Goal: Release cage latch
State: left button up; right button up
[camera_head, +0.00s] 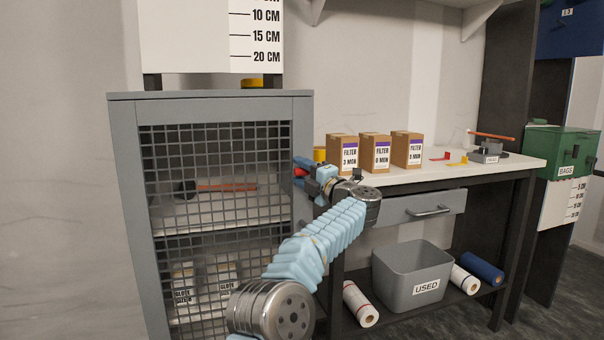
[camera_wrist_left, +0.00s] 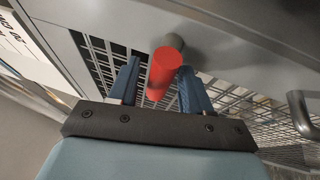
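A grey cage cabinet (camera_head: 210,108) with a mesh door (camera_head: 215,160) stands at the left, and the door looks closed. The latch is a red knob (camera_head: 300,172) at the door's right edge, mostly hidden by my gripper in the head view. In the left wrist view the red knob (camera_wrist_left: 164,68) stands out from a grey stem. My left gripper (camera_head: 302,172) is at the knob. Its two blue fingers (camera_wrist_left: 160,85) are apart, one on each side of the knob, with a gap visible on the left. My right gripper is not in view.
A bench (camera_head: 460,172) to the right carries several filter boxes (camera_head: 375,153). Below it are a drawer with a handle (camera_head: 428,211), a grey bin marked USED (camera_head: 412,272) and rolls (camera_head: 360,303). In the left wrist view a metal handle (camera_wrist_left: 302,115) sits near the mesh.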

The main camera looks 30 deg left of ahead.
pick_arm(q)
jog(key=b+v, duration=0.3)
jog(key=v, duration=1.1)
jog(key=shift+a, duration=0.1)
